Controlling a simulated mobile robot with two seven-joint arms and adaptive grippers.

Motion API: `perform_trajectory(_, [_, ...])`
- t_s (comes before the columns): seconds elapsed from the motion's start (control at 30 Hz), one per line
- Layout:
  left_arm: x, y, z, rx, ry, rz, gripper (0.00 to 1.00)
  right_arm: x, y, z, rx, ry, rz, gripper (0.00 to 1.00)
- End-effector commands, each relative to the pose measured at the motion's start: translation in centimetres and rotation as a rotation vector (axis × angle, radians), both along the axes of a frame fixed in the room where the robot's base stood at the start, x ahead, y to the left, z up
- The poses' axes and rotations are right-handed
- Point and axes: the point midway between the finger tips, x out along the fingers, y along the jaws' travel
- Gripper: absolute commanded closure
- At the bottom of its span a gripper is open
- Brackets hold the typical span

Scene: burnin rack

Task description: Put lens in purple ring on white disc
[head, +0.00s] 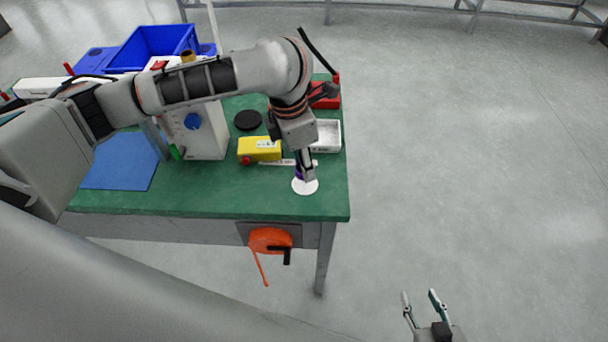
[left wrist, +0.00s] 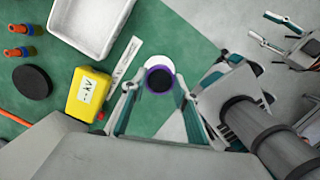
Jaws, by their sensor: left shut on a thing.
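The lens in its purple ring shows in the left wrist view (left wrist: 159,79) as a dark round glass with a purple rim. My left gripper (head: 304,174) is shut on it, with a finger on either side. In the head view only a sliver of purple shows beside the fingers. The white disc (head: 305,187) lies on the green table near its right front corner, directly below the gripper. In the left wrist view its pale rim (left wrist: 157,61) shows behind the ring. I cannot tell whether ring and disc touch. My right gripper (head: 423,308) is open and empty, off the table over the floor.
A yellow box (head: 260,149), a white strip (head: 273,163), a white tray (head: 328,134) and a black round disc (head: 248,120) are close by. A white box with a blue knob (head: 193,122), a blue mat (head: 120,163) and a blue bin (head: 153,47) are further left.

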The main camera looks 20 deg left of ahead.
Motion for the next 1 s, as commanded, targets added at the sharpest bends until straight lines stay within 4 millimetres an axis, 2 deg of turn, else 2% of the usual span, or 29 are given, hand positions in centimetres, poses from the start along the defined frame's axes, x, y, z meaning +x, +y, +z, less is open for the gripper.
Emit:
perform_trajectory(0.33, [-0.1, 0.0, -4.2, 0.000, 0.004, 0.002, 0.82, -0.1, 0.0, -0.9, 0.002, 0.000, 0.000, 0.60])
perform_trajectory(0.73, [0.0, 0.0, -4.5, 0.000, 0.000, 0.001, 0.82, -0.2, 0.0, -1.0, 0.001, 0.003, -0.001, 0.60])
perform_trajectory(0.8, [0.0, 0.0, -4.5, 0.001, -0.001, 0.000, 0.57, -0.2, 0.0, -1.1, 0.001, 0.004, -0.001, 0.60])
perform_trajectory(0.83, [0.0, 0.0, -4.5, 0.001, -0.001, 0.000, 0.54, -0.2, 0.0, -1.1, 0.001, 0.005, -0.001, 0.60])
perform_trajectory(1.0, [0.0, 0.0, -4.5, 0.000, 0.000, 0.000, 0.54, -0.3, 0.0, -1.3, 0.000, 0.007, -0.001, 0.60])
